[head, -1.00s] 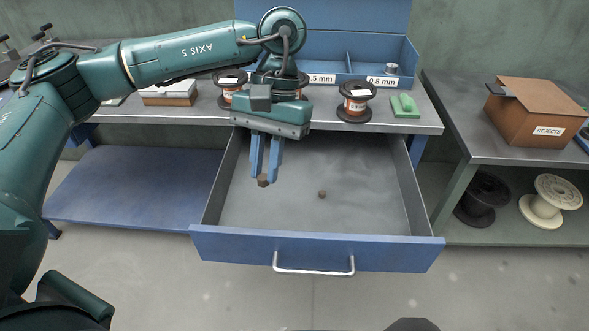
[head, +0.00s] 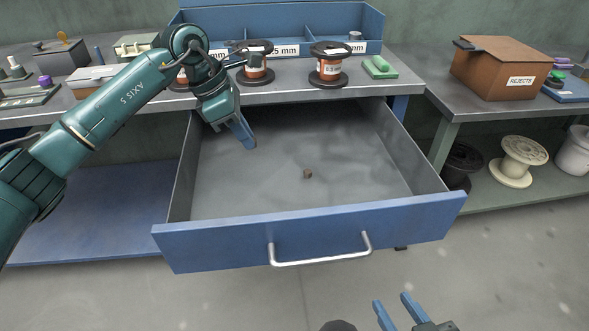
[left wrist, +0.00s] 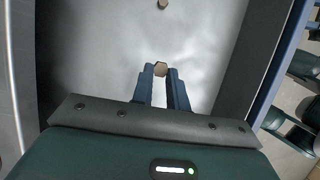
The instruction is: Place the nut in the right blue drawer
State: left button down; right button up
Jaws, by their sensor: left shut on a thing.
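The blue-fronted drawer (head: 310,236) is pulled out below the bench, with a bare grey floor inside. My left gripper (head: 249,146) is over the left part of the drawer, fingers pointing down. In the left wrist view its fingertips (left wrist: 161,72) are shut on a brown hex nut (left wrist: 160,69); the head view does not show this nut. A second small brown nut (head: 307,174) lies on the drawer floor, right of the left gripper; it also shows at the top edge of the left wrist view (left wrist: 162,4). My right gripper (head: 394,300) is open and empty, in front of the drawer.
Copper spools (head: 329,68) and a green block (head: 379,67) stand on the bench above the drawer. A blue divided bin (head: 290,48) is behind them. A cardboard rejects box (head: 500,70) is on the right table. The drawer's right half is free.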

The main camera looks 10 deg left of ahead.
pick_arm(q)
jog(key=n, duration=0.1)
jog(key=b, duration=0.1)
send_over(257, 181)
jog(key=a, duration=0.1)
jog(key=f, duration=0.7)
jog(key=shift+s+a, duration=0.1)
jog(key=shift+s, duration=0.25)
jog(key=shift+f+b, duration=0.4)
jog(key=shift+f, duration=1.5)
pick_arm(e)
jog(key=shift+w+a+f+n, duration=0.1)
jog(key=shift+a+f+n, duration=0.1)
jog(key=shift+f, duration=0.35)
jog(key=shift+w+a+f+n, duration=0.1)
jog(key=shift+a+f+n, duration=0.1)
jog(key=shift+f, duration=0.3)
pick_arm(q)
jog(key=shift+f, duration=0.1)
jog(key=c, duration=1.4)
grip_release()
